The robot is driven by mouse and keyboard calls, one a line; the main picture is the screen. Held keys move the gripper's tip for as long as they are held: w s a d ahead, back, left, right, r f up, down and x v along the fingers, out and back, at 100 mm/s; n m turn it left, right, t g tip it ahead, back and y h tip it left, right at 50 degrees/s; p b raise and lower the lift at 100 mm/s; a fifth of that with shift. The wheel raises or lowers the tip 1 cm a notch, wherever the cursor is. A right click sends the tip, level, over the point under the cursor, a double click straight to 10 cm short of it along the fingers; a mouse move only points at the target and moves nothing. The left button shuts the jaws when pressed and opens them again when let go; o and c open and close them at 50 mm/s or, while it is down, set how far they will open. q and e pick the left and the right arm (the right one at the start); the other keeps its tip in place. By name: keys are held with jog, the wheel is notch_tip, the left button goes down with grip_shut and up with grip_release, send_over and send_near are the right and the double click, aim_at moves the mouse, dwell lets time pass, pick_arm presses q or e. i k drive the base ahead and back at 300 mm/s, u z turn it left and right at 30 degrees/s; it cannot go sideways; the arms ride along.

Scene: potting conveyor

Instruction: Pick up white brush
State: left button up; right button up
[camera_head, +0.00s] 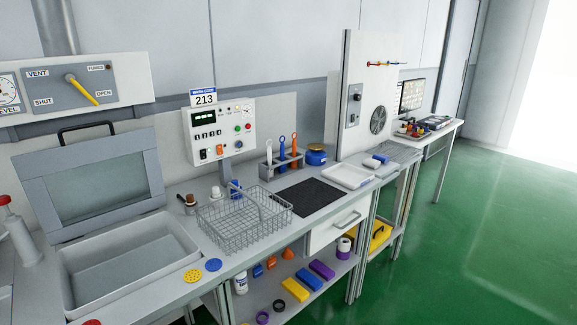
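A white-handled tool (268,152) stands upright in a small grey rack (284,168) on the workbench, left of a blue one (282,148) and an orange one (294,146). It looks like the white brush, but its lower end is hidden in the rack. Neither of my grippers is in view.
A wire basket (225,229) stands in front of the rack, with a dark mat (311,196) to its right. An open grey box (125,270) is at the left. A control box (219,132) and an upright panel (352,100) flank the rack. Green floor (480,230) is clear.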

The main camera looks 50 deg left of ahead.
aim_at(269, 151)
jog(key=z, duration=0.15)
jog(key=i, duration=1.5)
jog(key=u, duration=0.25)
jog(key=i, duration=1)
jog(key=u, duration=1.45)
jog(key=i, duration=0.8)
jog(key=u, duration=0.8)
